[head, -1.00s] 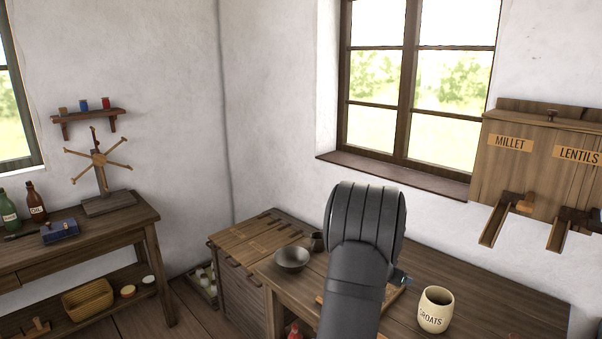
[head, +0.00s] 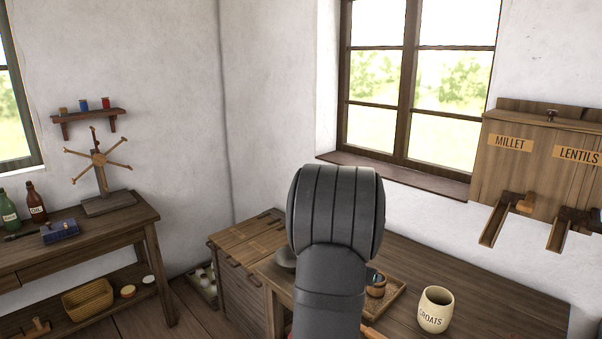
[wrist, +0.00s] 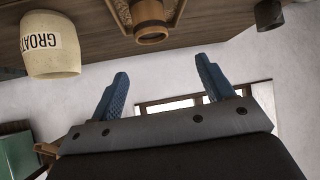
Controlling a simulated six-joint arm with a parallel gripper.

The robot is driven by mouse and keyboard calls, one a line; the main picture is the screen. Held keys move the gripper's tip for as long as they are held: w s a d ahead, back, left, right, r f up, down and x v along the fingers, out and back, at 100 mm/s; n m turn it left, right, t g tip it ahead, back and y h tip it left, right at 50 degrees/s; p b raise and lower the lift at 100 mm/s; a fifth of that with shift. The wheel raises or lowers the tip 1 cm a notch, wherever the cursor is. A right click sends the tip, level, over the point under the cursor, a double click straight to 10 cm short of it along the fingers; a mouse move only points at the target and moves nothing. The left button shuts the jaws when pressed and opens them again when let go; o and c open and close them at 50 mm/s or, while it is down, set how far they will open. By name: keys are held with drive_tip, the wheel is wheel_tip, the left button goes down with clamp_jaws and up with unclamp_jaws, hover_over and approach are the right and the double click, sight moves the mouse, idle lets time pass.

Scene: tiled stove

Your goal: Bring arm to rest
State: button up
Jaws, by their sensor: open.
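My gripper shows in the wrist view (wrist: 160,95) with its two blue fingers spread wide and nothing between them. The wooden table (head: 480,305) is below and behind the arm. A cream jar marked GROATS (head: 435,310) stands upright on it, right of my arm, and also shows at the upper left of the wrist view (wrist: 50,50).
Millet and lentils dispensers (head: 535,175) hang at right. A side bench (head: 100,235) stands left. The table's right part is clear.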

drive_tip(key=s+a+n+t+y, duration=0.1)
drive_tip(key=s+a+n, duration=0.1)
drive_tip(key=a, duration=0.7)
drive_tip(key=s+a+n+y, duration=0.2)
drive_tip(key=s+a, duration=0.1)
drive_tip(key=a, duration=0.6)
drive_tip(key=w+d+r+m+h, duration=0.1)
drive_tip(key=w+d+m, duration=0.1)
drive_tip(key=d, duration=0.6)
drive_tip(key=shift+w+r+g+h, duration=0.3)
drive_tip(key=shift+r+h, duration=0.1)
drive_tip(key=o, duration=0.6)
drive_tip(key=shift+d, duration=0.1)
